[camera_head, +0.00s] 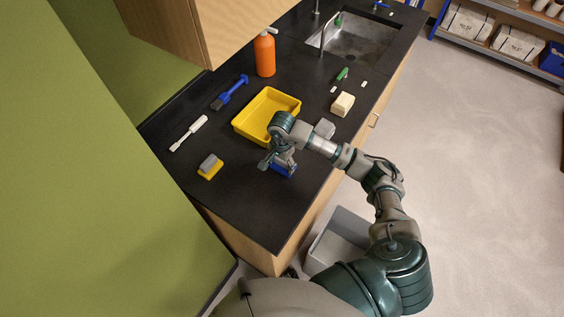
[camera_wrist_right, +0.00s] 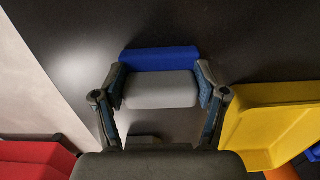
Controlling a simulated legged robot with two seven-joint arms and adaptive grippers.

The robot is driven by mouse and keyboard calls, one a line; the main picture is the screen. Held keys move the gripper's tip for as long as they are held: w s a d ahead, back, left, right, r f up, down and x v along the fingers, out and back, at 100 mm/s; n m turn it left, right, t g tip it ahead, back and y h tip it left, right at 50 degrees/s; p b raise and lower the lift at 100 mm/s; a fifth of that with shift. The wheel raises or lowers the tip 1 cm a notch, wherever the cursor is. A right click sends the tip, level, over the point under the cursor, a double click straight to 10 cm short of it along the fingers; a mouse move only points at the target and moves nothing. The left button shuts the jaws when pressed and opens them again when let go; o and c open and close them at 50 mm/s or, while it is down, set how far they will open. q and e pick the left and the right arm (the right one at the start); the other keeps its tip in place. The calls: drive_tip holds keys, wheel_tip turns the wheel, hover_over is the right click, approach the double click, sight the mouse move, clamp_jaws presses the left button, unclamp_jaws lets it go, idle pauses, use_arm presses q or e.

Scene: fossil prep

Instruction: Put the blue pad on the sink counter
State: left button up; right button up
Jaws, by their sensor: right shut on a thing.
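The blue pad (camera_head: 287,171) is at my right gripper (camera_head: 278,163), over the near part of the black sink counter (camera_head: 255,205). In the right wrist view the pad shows a blue part (camera_wrist_right: 160,58) and a grey part (camera_wrist_right: 160,90). The fingers of my right gripper (camera_wrist_right: 160,92) are shut on its two sides. I cannot tell whether the pad touches the counter. The sink (camera_head: 352,42) is at the far end of the counter. My left gripper is not in view.
A yellow tray (camera_head: 240,125) stands beside my right gripper. A yellow-grey pad (camera_head: 209,167), white tool (camera_head: 188,133), blue brush (camera_head: 230,93), orange bottle (camera_head: 265,55) and pale block (camera_head: 343,104) are on the counter. A red thing (camera_wrist_right: 35,160) shows in the wrist view. The counter's near end is clear.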

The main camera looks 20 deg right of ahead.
sight(279, 167)
drive_tip(key=shift+a, duration=0.6)
drive_tip(key=o, duration=1.1)
drive_tip(key=shift+a+f, duration=0.1)
drive_tip(key=shift+a, duration=0.3)
drive_tip(key=o, duration=0.4)
drive_tip(key=shift+o, duration=0.3)
drive_tip(key=shift+d, duration=0.8)
drive_tip(key=shift+w+r, duration=0.1)
drive_tip(key=shift+r, duration=0.4)
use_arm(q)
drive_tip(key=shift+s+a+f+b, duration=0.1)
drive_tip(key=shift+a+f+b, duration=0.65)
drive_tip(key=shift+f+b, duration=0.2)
use_arm(e)
wheel_tip(279, 167, up, 11)
drive_tip(key=shift+a+r, duration=0.15)
drive_tip(key=shift+a, duration=0.1)
